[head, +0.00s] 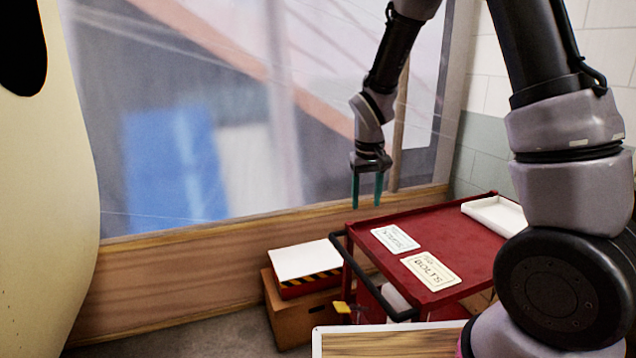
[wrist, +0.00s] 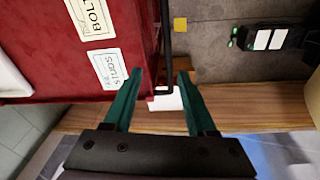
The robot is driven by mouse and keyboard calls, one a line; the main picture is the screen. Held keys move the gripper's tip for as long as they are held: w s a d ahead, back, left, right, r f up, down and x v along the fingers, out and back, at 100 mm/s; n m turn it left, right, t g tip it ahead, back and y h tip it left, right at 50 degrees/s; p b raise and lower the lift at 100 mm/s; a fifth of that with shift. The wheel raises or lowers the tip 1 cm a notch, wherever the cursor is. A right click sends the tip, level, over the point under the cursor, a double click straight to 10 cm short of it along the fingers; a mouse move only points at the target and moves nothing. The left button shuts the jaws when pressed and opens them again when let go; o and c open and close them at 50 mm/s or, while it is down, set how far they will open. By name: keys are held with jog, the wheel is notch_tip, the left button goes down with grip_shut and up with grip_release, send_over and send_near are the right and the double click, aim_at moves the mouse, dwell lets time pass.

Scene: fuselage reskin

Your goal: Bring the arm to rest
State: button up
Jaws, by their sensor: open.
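My gripper (head: 367,190) hangs at the end of my arm, pointing down, in the head view. Its two green fingers are apart with nothing between them. It is in the air above the left edge of the red cart (head: 470,222). In the wrist view the open fingers (wrist: 160,84) show over the edge of the red cart top (wrist: 50,75), with a white-topped box (wrist: 165,101) below and beyond them. My gripper touches nothing that I can see.
The cart top carries a BOLTS label (head: 431,271), a STUDS label (head: 395,239) and a white tray (head: 494,213). Its black handle (head: 362,275) faces left. A cardboard box (head: 300,315) stands beside it. A pale curved panel (head: 45,180) fills the far left.

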jog(key=s+d+r+m+t+y, duration=0.15)
jog(key=s+d+r, duration=0.25)
jog(key=r, duration=0.4)
jog(key=s+d+r+m+t+y, duration=0.1)
jog(key=s+d+r+m, duration=0.15)
jog(key=r, duration=0.65)
jog(key=s+d+r+m+t, duration=0.2)
jog(key=s+r, duration=0.6)
jog(key=s, duration=0.4)
jog(key=shift+d+t, duration=0.65)
jog(key=shift+d, duration=0.5)
jog(key=shift+r, duration=0.1)
jog(key=shift+c, duration=0.4)
